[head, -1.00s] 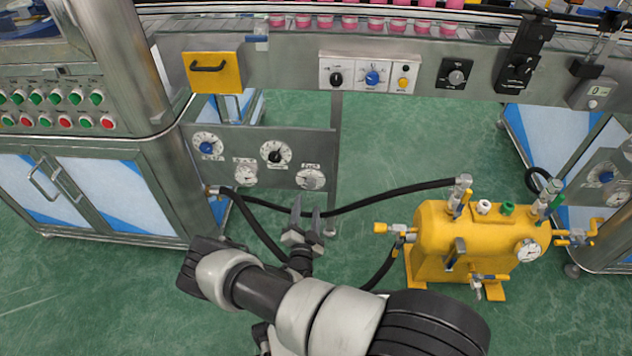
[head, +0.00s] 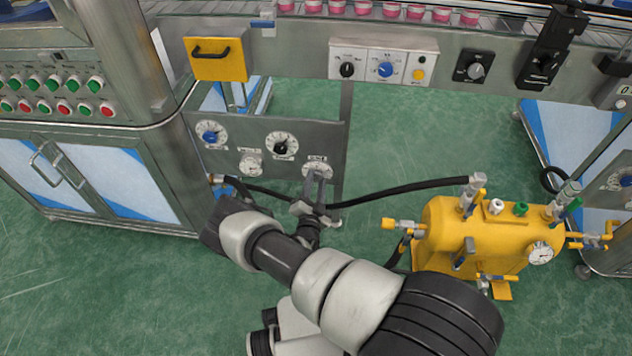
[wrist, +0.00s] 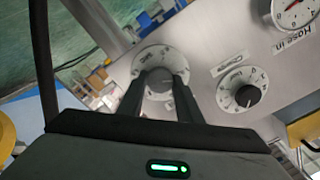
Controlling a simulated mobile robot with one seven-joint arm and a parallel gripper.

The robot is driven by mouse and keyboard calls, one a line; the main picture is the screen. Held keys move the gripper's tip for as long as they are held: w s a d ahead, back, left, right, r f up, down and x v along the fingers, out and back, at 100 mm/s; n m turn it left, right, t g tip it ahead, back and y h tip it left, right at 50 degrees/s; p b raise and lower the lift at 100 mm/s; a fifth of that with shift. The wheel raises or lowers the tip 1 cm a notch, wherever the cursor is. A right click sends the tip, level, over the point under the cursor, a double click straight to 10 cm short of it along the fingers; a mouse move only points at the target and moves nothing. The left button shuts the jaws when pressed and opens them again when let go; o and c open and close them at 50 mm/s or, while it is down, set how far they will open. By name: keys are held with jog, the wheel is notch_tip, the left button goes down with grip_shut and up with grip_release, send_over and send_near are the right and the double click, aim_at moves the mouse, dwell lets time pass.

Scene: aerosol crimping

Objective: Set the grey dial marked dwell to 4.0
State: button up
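A round dial with a grey knob (wrist: 158,83) and a pale scale shows between my finger ends in the wrist view. It appears to be the lower right dial (head: 318,165) on the steel panel, partly covered by my fingers in the head view. Its label and setting are too small to read. My gripper (head: 315,188) is open, pointed at this dial, with one finger on each side of the knob in the wrist view. I cannot tell whether the fingers touch the knob.
A black-knob dial (wrist: 247,95) is beside it, also in the head view (head: 281,144). The panel also bears a blue-knob dial (head: 210,134) and a gauge (wrist: 294,10) with a label reading Hose in. A yellow tank (head: 485,240) and black hose (head: 400,189) are at right.

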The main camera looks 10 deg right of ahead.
jog(key=c, duration=0.4)
jog(key=shift+o, duration=0.2)
